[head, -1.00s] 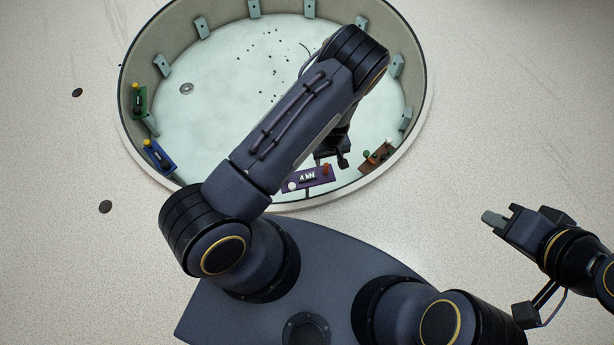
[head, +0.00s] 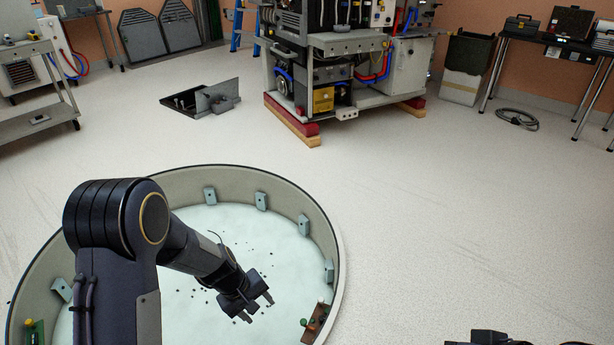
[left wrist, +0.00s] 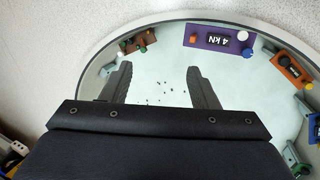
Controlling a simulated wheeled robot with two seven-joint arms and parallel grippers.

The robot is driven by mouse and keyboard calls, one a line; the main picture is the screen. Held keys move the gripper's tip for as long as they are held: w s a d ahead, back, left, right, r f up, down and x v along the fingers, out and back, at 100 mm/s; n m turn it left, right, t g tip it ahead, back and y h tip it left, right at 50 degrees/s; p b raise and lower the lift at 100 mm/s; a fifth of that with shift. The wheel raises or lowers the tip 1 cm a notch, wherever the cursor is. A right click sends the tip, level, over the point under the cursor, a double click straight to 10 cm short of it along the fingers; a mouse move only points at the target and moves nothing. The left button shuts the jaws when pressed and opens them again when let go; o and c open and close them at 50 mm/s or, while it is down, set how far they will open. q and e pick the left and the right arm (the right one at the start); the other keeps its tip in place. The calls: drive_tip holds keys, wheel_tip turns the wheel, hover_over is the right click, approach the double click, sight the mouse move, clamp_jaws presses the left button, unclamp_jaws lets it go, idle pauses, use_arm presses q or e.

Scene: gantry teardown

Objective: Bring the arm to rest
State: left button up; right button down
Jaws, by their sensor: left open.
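My left gripper (head: 257,308) is open and empty, held over the round pit (head: 325,230) with its pale floor. In the left wrist view its two fingers (left wrist: 157,75) stand wide apart with only the pit floor and dark specks between them. My left arm bends at the elbow at the left of the head view and reaches down over the pit. A small dark part of my right arm (head: 490,338) shows at the bottom edge of the head view; its fingers cannot be made out.
In the left wrist view a purple "4 kN" block (left wrist: 220,40), a brown block (left wrist: 140,38) and an orange block (left wrist: 290,70) sit along the pit rim. A large machine (head: 350,70) on red and wooden beams stands at the back. The floor right of the pit is clear.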

use_arm(q)
drive_tip(key=s+a+r+m+t+h, duration=0.15)
drive_tip(key=s+r, duration=0.35)
drive_tip(key=r, duration=0.5)
drive_tip(key=s+a+r+m+t+h, duration=0.1)
drive_tip(key=s+a+r, duration=0.3)
drive_tip(key=r, duration=0.6)
drive_tip(key=s+a+r+m+t+y, duration=0.2)
drive_tip(key=s+r+m, duration=0.15)
drive_tip(key=s, duration=0.95)
wheel_tip(320, 180, up, 29)
drive_tip(key=p, duration=2.9)
drive_tip(key=shift+s+a, duration=0.15)
drive_tip(key=shift+s, duration=0.2)
drive_tip(key=shift+c, duration=0.3)
